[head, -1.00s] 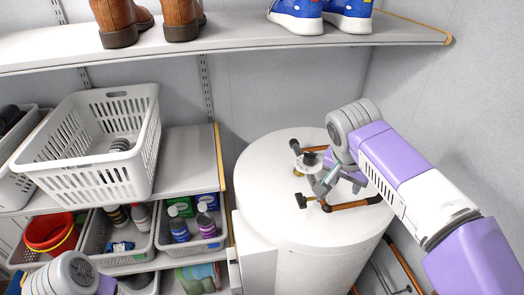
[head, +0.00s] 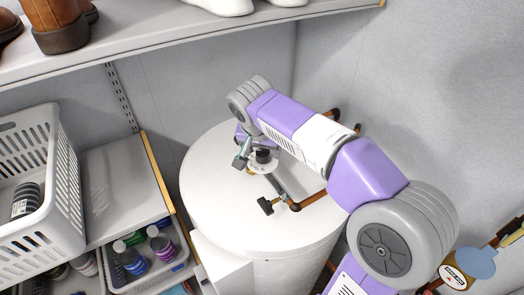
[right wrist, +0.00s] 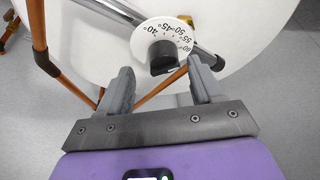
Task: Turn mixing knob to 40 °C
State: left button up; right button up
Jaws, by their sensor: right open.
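The black mixing knob (right wrist: 162,57) sits on a white dial (right wrist: 160,30) marked from 40° up to 60° in the right wrist view. In the head view the dark knob (head: 263,156) and dial (head: 264,167) sit above the white tank, partly covered by my right gripper (head: 245,155). In the right wrist view my right gripper (right wrist: 160,70) is open, with its grey fingers apart on either side of and just short of the knob. I cannot tell which mark the knob points to. My left gripper is out of view.
The round white tank (head: 215,200) lies under the dial. A copper pipe (head: 313,199) and a black valve handle (head: 267,205) are close to the knob. A shelf (head: 180,45) with shoes runs above; a white basket (head: 40,180) stands at left.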

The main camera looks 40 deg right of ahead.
aim_at(262, 152)
jog(key=x, duration=0.3)
jog(key=shift+w, duration=0.35)
jog(key=shift+s, duration=0.15)
jog(key=c, duration=1)
